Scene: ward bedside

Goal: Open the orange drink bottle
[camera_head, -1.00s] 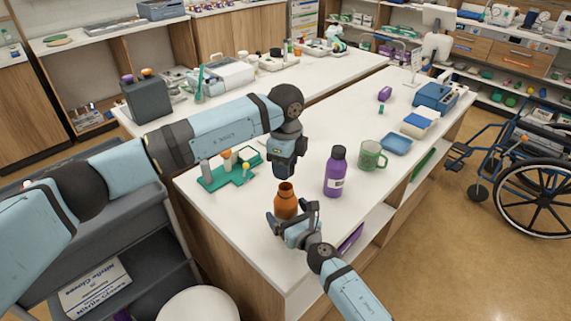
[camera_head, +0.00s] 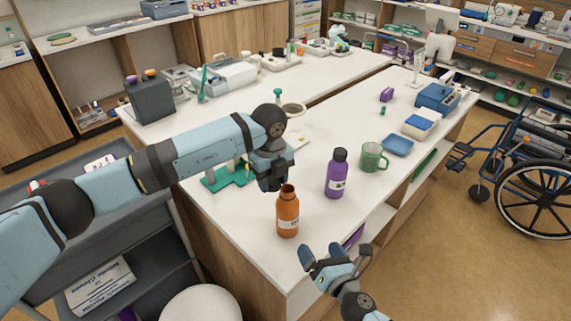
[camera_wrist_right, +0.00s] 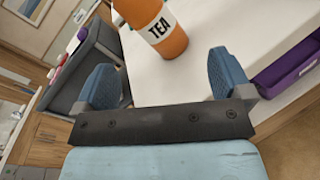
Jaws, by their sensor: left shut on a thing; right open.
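The orange bottle (camera_head: 287,212) stands upright near the counter's front edge, its mouth bare and dark, with no cap on it. In the right wrist view the bottle (camera_wrist_right: 168,40) shows a white TEA label, beyond the fingertips. My left gripper (camera_head: 272,184) is shut at the upper left of the bottle's mouth, apart from it. The thing in its jaws, probably the bottle's cap, is hidden by the fingers. My right gripper (camera_head: 337,252) is open and empty, in front of the bottle and clear of it. Its two spread fingers also show in the right wrist view (camera_wrist_right: 162,82).
A purple bottle (camera_head: 336,173) stands right of the orange one, with a green mug (camera_head: 373,157) and blue tray (camera_head: 397,145) beyond. A green stand (camera_head: 222,181) sits behind my left arm. Clear counter (camera_head: 240,222) lies left of the orange bottle.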

